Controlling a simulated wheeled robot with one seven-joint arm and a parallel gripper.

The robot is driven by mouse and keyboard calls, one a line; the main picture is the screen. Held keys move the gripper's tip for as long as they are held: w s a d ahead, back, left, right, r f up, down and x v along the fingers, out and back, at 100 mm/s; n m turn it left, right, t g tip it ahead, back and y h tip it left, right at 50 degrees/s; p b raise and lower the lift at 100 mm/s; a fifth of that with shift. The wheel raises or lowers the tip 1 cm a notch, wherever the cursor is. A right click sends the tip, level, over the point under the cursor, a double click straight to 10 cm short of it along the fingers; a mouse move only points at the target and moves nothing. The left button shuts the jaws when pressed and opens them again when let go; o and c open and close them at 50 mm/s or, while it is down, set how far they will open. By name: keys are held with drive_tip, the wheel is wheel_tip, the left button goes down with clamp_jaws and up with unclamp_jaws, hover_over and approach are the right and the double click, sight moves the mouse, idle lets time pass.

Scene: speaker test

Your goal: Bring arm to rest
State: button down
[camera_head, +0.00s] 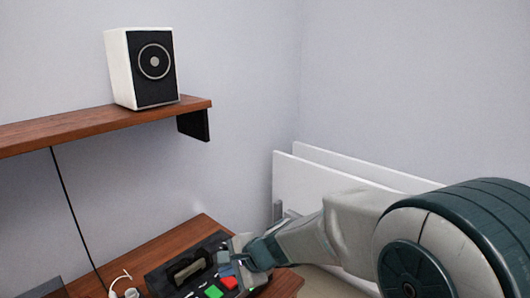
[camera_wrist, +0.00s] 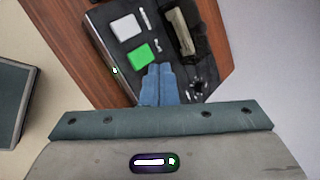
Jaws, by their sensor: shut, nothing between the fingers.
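My arm reaches in from the right in the head view, ending in my gripper (camera_head: 226,264) low over a black test panel. In the wrist view my gripper's blue fingers (camera_wrist: 160,72) are together with nothing between them. The black panel (camera_wrist: 122,69) lies beyond and below the fingertips. In the head view the panel shows the green button (camera_head: 213,291) and a red button (camera_head: 229,282). I cannot tell whether the fingers touch the panel.
The panel lies on a brown wooden table (camera_head: 204,226). A white speaker with a black front (camera_head: 154,65) stands on a wooden shelf (camera_head: 60,131) above, at left. A black cable hangs below the shelf. White boards (camera_head: 300,182) stand against the wall behind my arm.

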drive_tip(key=s+d+r+n+h, duration=0.1)
drive_tip(key=s+d+n+h, duration=0.3)
drive_tip(key=s+d, duration=0.4)
drive_tip(key=s+d+r+n+g+h, duration=0.1)
drive_tip(key=s+d+n, duration=0.6)
drive_tip(key=d, duration=0.9)
drive_tip(key=s+r+h, duration=0.1)
drive_tip(key=h, duration=0.1)
drive_tip(key=shift+s+d+r+h, duration=0.15)
drive_tip(key=shift+d+h, duration=0.2)
drive_tip(key=shift+h, duration=0.05)
